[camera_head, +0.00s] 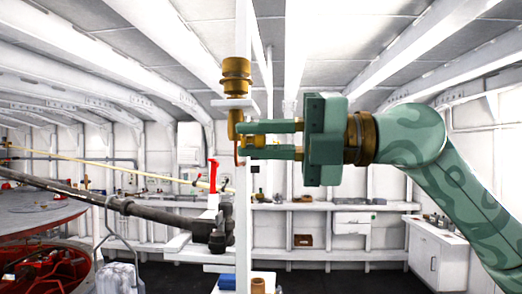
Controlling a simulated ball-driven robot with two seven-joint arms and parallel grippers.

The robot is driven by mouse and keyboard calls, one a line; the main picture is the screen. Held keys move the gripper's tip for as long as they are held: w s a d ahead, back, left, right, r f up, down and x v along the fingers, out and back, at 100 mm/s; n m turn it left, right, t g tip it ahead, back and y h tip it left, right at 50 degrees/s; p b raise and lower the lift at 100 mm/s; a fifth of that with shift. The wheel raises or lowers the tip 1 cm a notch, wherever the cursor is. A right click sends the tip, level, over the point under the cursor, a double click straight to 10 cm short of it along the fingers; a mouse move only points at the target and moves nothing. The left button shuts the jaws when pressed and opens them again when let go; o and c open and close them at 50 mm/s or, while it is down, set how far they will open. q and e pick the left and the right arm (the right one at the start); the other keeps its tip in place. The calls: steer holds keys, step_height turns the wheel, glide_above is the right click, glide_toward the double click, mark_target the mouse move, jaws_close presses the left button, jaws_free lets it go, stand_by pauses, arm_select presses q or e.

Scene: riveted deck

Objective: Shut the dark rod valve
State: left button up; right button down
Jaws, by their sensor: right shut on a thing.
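A long dark rod (110,201) runs in from the left and ends at a dark valve body (217,238) by the white post. A red lever (213,177) stands upright above that valve body. A brass fitting (236,78) sits on the post higher up, with a brass stem going down. My right gripper (248,140) reaches in from the right, level with the lower part of that stem. Its fingers are shut on a small brass part (258,141) there, mostly hidden between them. The gripper is above and apart from the red lever. My left gripper is not in view.
A white post (244,205) stands upright in front of me. A yellow rod (95,164) slants across the left. Red machinery (45,268) lies low at left. A shelf (320,206) and a white cabinet (436,258) stand farther back. Dark floor is clear beyond.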

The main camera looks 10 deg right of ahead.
steer(key=shift+s+r+m, duration=0.1)
steer(key=shift+r+m, duration=0.5)
steer(key=shift+m, duration=0.45)
steer(key=shift+s+r+m, duration=0.1)
steer(key=shift+r+m, duration=0.45)
steer(key=shift+m, duration=0.5)
steer(key=c, duration=1.4)
jaws_free()
steer(key=shift+o, duration=0.2)
steer(key=shift+w, duration=0.1)
steer(key=b+v, duration=0.3)
steer(key=v, duration=1.3)
steer(key=shift+d+b, duration=0.15)
steer(key=shift+b, duration=0.25)
